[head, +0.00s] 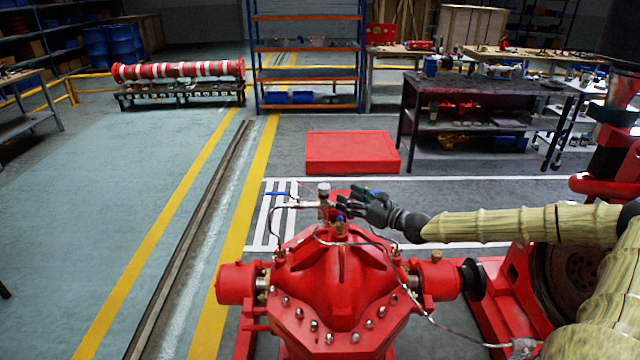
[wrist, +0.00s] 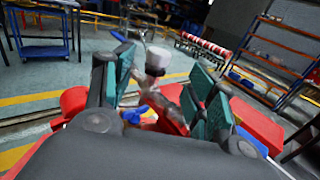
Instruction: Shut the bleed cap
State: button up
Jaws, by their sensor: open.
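A red pump casing (head: 345,275) fills the lower middle of the head view. On its top stands a small fitting with a pale grey round cap (head: 324,188), which looks like the bleed cap. My gripper (head: 347,200) comes in from the right, close beside this fitting. In the wrist view the pale cap (wrist: 158,59) shows between the two teal-padded fingers of my gripper (wrist: 164,68). The fingers are open and apart from each other; I cannot tell whether either touches the fitting. A blue handle (head: 276,194) lies left of the cap. The fitting's lower part is partly hidden.
A second fitting with a blue top (head: 340,219) stands just in front. Thin tubes (head: 275,222) curve over the casing. A low red block (head: 352,152) lies on the floor behind the pump. A dark workbench (head: 465,90) and shelving (head: 305,50) stand farther back. The left floor is clear.

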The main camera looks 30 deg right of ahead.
aim_at(329, 189)
jog(key=shift+x, duration=2.65)
jog(key=shift+p+x, duration=0.7)
jog(key=shift+x, duration=1.75)
jog(key=c, duration=1.1)
